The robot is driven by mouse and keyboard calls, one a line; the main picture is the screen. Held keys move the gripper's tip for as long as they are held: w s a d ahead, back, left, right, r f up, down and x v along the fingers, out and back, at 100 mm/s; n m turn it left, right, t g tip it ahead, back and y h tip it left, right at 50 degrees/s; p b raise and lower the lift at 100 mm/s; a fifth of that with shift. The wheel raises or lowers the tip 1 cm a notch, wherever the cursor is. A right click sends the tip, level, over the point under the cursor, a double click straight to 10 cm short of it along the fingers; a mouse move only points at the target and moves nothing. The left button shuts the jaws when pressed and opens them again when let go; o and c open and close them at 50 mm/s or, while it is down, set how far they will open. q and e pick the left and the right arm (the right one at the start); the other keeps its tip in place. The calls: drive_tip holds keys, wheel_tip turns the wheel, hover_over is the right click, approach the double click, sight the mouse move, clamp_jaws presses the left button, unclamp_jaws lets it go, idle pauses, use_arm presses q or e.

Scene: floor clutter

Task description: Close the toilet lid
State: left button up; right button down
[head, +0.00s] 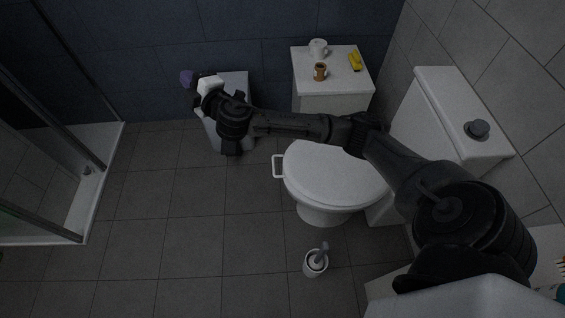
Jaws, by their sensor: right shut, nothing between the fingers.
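The toilet (322,215) stands right of centre. Its white lid (335,180) lies down flat over the bowl, with no open bowl showing. A white loop handle (278,167) sticks out at its left front edge. My right arm reaches in from the lower right across the back of the lid and hides part of it. My right gripper (190,78) is beyond the lid at the upper left, shut and empty, well apart from the lid and handle. My left gripper is not in view.
A white cabinet (332,103) with a white mug (318,48), a brown cup (320,71) and a yellow item (355,61) stands behind. A toilet brush (316,261) stands on the floor in front. The tiled floor at left is clear, up to the shower edge (105,165).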

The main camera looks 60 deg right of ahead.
drive_tip(key=w+d+f+n+g+y+b, duration=0.4)
drive_tip(key=d+f+n+y+b, duration=0.7)
drive_tip(key=f+n, duration=0.5)
drive_tip(key=s+d+f+m+g+h, duration=0.2)
drive_tip(key=s+d+f+g+h, duration=0.2)
drive_tip(key=s+d+f+g, duration=1.05)
use_arm(q)
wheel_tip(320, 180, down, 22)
drive_tip(key=b, duration=0.8)
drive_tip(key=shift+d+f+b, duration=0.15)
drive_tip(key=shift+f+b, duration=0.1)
drive_tip(key=shift+b, duration=0.1)
use_arm(e)
drive_tip(key=shift+g, duration=0.45)
drive_tip(key=shift+s+a+f, duration=0.6)
drive_tip(key=shift+a+f, duration=0.15)
drive_tip(key=shift+f, duration=1.7)
drive_tip(key=shift+s+a+f, duration=0.55)
drive_tip(key=shift+a+f, duration=0.2)
drive_tip(key=shift+f, duration=1.75)
drive_tip(key=shift+s+a+f, duration=0.6)
drive_tip(key=shift+a+f, duration=0.15)
drive_tip(key=shift+f, duration=1.7)
